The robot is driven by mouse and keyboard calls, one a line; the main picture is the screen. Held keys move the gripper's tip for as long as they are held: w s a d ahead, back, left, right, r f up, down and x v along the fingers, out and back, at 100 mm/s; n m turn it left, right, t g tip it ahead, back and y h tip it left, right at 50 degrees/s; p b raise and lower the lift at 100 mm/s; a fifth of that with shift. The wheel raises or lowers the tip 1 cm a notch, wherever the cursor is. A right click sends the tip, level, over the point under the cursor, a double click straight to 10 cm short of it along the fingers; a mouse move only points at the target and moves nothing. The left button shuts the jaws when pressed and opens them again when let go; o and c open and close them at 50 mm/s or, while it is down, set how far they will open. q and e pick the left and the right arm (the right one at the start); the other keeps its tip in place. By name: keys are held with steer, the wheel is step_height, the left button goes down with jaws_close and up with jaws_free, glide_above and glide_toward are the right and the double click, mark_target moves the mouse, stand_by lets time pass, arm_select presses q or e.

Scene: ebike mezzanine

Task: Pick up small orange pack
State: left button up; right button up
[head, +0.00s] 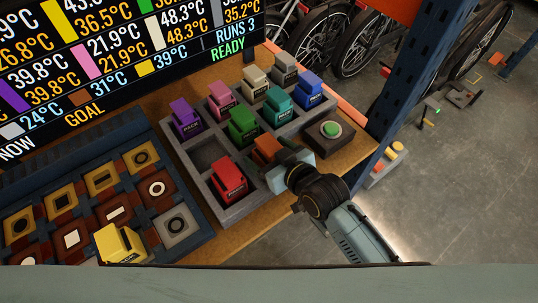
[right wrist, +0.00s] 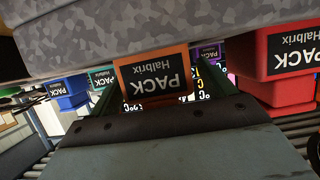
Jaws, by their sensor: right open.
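The small orange pack (head: 265,149) sits in a compartment of the grey tray (head: 246,208), between the green and red packs. My right gripper (head: 284,154) is at the pack's right side and partly hides it in the head view. In the right wrist view the orange pack (right wrist: 152,76), its label upside down, is straight ahead of the gripper, appearing between the open fingers. I cannot tell whether the fingers touch it. My left gripper is not in view.
The red pack (head: 229,181) and green pack (head: 242,127) stand close beside the orange one. Other coloured packs fill the tray's back. A green button box (head: 329,133) is right of the tray. A yellow pack (head: 119,243) is on the dark blue board at left. A blue post (head: 408,65) rises at right.

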steer(key=shift+c, duration=0.4)
steer(key=c, duration=1.2)
steer(key=shift+r, duration=0.1)
steer(key=shift+c, duration=0.5)
